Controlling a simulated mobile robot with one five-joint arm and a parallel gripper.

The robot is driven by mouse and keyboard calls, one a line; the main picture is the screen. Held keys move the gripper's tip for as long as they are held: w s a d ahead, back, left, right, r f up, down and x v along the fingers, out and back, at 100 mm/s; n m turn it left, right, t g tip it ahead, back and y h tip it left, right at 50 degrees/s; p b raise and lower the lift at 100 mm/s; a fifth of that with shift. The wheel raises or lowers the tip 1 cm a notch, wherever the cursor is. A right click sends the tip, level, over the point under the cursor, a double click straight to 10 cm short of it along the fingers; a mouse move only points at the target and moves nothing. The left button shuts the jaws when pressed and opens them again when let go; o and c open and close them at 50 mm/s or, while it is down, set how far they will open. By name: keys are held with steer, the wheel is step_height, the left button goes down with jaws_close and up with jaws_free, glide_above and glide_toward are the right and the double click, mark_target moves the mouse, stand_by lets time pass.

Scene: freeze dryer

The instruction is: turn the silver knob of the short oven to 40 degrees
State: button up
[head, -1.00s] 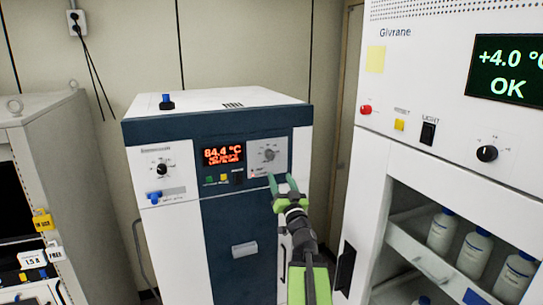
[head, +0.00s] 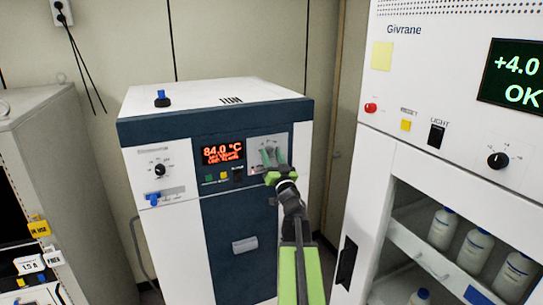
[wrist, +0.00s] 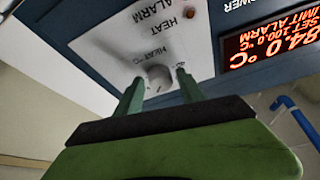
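The short oven (head: 225,106) is white and dark blue and stands in the middle of the head view. Its red display (head: 223,154) reads 84.0 °C; in the wrist view it also shows a set value of 100.0 °C and a limit alarm, upside down. The silver knob (wrist: 158,74) is on a grey HEAT panel (wrist: 120,50) to the right of the display in the head view. My gripper (head: 273,154) is in front of this panel. Its green fingers are apart, one on each side of the knob in the wrist view. I cannot tell whether they touch it.
A black knob (head: 159,170) and a blue valve handle (head: 153,199) are on the oven's left side. A tall white Givrane cabinet (head: 345,190) with bottles on shelves stands close on the right. A grey cabinet (head: 75,150) stands on the left.

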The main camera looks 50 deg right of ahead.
jaws_close()
steer(key=shift+d, duration=0.35)
steer(key=shift+a, duration=0.35)
steer(key=shift+s, duration=0.1)
